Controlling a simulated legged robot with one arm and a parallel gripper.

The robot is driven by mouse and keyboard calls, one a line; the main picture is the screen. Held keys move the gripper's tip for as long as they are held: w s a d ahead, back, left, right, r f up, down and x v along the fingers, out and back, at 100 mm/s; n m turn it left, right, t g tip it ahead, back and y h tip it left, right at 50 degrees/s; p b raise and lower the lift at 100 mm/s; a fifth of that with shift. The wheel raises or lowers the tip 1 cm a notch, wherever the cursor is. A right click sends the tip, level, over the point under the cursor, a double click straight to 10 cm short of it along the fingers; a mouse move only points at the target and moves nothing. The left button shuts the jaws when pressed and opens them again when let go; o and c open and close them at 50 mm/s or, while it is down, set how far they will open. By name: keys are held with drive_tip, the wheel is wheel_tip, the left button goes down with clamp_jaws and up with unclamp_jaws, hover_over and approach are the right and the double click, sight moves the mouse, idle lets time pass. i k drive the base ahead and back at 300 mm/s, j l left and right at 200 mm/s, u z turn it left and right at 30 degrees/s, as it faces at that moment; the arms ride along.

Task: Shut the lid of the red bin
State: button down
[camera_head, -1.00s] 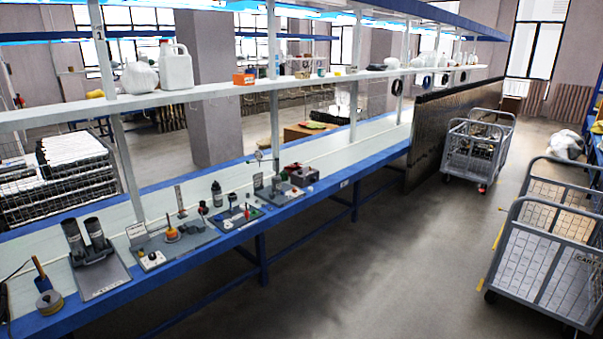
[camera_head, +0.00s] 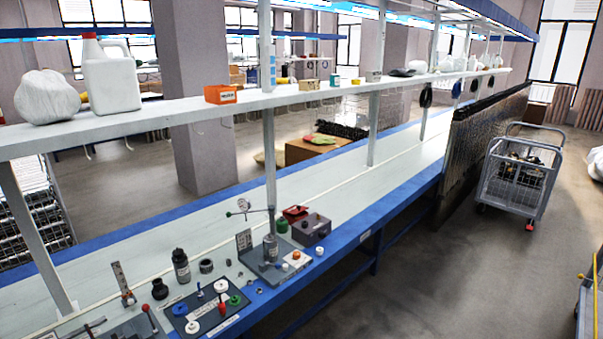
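A small red object (camera_head: 294,213) sits on the bench beside a dark grey box (camera_head: 311,229). It may be the red bin, but it is too small to tell, and I cannot make out whether a lid on it is open or shut. My gripper is not in view.
A long blue-edged bench (camera_head: 340,202) runs from lower left toward the back, with pump fixtures (camera_head: 272,258) and a dark bottle (camera_head: 181,266) on it. A shelf above holds a white jug (camera_head: 111,80) and an orange box (camera_head: 221,94). A wire cart (camera_head: 519,176) stands right; the floor between is clear.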

sight(295, 209)
drive_tip(key=i+z, duration=0.15)
drive_tip(key=i, duration=0.4)
drive_tip(key=i+z, duration=0.15)
drive_tip(key=i, duration=0.45)
drive_tip(key=i+j+z, duration=0.2)
drive_tip(key=i, duration=0.35)
drive_tip(key=i+j+z, duration=0.15)
drive_tip(key=i, duration=0.45)
drive_tip(key=i+l+u, duration=0.2)
drive_tip(key=i, duration=0.3)
drive_tip(key=i+u, duration=0.2)
drive_tip(key=i, duration=0.3)
drive_tip(key=i+j+u, duration=0.1)
drive_tip(key=i+u, duration=0.15)
drive_tip(key=u, duration=0.2)
drive_tip(key=i+u, duration=0.25)
drive_tip(key=u, duration=0.2)
drive_tip(key=i+l+u, duration=0.15)
drive_tip(key=i+u, duration=0.15)
drive_tip(key=u, duration=0.2)
